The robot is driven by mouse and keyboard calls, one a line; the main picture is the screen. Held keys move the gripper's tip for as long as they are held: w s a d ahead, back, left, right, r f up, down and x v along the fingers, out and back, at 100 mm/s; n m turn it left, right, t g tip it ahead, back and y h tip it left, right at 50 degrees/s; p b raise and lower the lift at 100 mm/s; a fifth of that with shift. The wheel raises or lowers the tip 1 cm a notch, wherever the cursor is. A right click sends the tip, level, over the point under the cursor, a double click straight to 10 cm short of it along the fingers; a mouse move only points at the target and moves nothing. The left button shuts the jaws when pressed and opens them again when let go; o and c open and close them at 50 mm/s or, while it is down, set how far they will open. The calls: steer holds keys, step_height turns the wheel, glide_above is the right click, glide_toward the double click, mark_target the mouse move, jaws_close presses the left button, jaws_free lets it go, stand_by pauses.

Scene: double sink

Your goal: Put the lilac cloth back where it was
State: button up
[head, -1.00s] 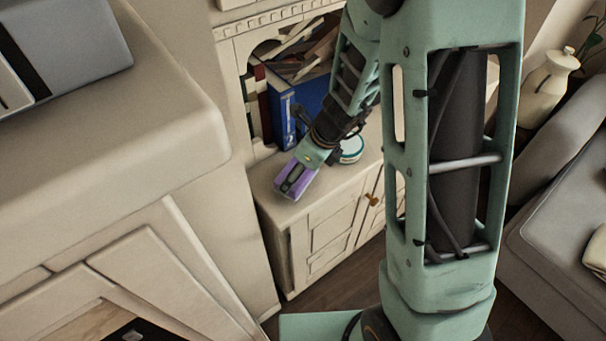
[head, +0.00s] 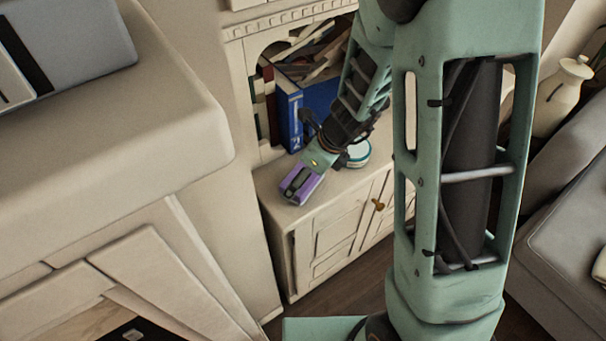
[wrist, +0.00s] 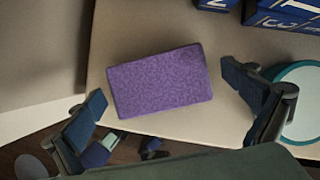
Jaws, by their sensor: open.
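The lilac cloth (wrist: 160,82) looks like a flat, folded purple rectangle and lies on the pale cabinet top (wrist: 135,35). In the head view the cloth (head: 311,191) is partly covered by my gripper (head: 299,181). In the wrist view my gripper (wrist: 166,90) is open, with one finger to the left of the cloth and one to the right. Both fingers look apart from it, and nothing is held. The gap in height between fingers and cloth is hard to tell.
A round white and teal tin (head: 358,153) stands close to my right finger. A blue book (head: 318,108) and other books fill the niche behind. A pale ledge (head: 150,110) rises at the left. A grey sofa (head: 565,215) and a cream vase (head: 563,98) are at the right.

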steer(key=p+v, duration=0.4)
steer(key=v, duration=0.7)
steer(key=shift+r, duration=0.4)
steer(key=shift+d, duration=0.1)
